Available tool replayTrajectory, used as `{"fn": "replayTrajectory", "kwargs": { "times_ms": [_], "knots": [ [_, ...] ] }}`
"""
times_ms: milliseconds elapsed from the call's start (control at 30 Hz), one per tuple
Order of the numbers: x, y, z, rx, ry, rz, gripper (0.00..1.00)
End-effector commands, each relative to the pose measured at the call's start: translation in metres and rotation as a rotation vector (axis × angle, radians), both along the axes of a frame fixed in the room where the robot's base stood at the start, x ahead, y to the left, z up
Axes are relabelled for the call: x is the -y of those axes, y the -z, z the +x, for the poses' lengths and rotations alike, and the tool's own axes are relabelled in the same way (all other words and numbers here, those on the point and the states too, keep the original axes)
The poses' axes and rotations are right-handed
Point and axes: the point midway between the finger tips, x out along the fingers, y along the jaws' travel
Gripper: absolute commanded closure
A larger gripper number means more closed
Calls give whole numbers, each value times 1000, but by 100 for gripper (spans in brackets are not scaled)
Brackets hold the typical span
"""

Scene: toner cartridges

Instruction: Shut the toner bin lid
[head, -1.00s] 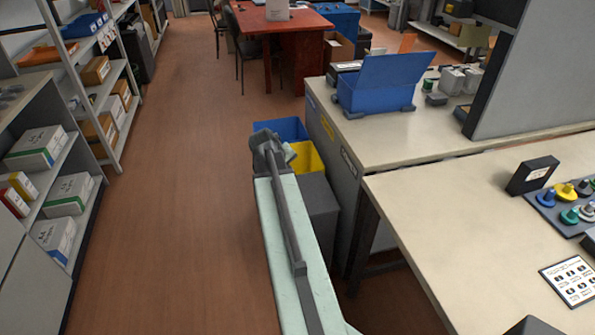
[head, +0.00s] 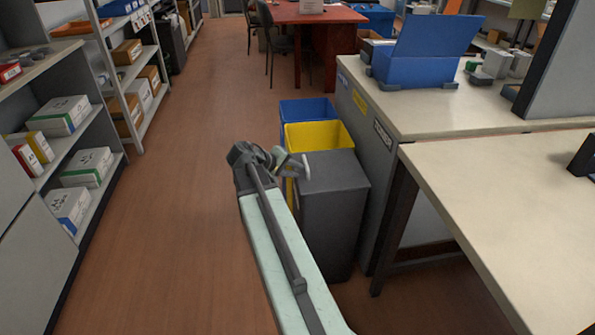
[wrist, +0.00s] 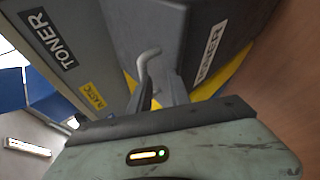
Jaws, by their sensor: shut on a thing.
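The dark grey toner bin (head: 330,215) stands on the floor beside the counter, nearest me in a row of bins. Its lid (head: 335,172) looks flat and lies across the top; I cannot tell whether a gap is left at its edge. A pale curved handle (head: 305,166) rises at the lid's left side. My gripper (head: 278,160) is at this handle, at the bin's left top edge, and is shut on it. In the wrist view the hooked handle (wrist: 150,62) rises by the fingertips (wrist: 145,98), in front of the grey bin (wrist: 215,40), which bears a label.
A yellow bin (head: 320,136) and a blue bin (head: 306,108) stand behind the toner bin. The counter (head: 450,105) and a table (head: 500,180) bound the right side. Shelves (head: 70,150) line the left. The brown floor between is clear.

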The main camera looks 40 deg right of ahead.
Motion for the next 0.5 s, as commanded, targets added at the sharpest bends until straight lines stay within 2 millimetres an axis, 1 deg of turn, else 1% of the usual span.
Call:
{"fn": "replayTrajectory", "kwargs": {
  "times_ms": [33,500],
  "knots": [
    [0,13,-4,9,18,29,100],
    [5,17,-8,9,30,30,100]
  ]
}}
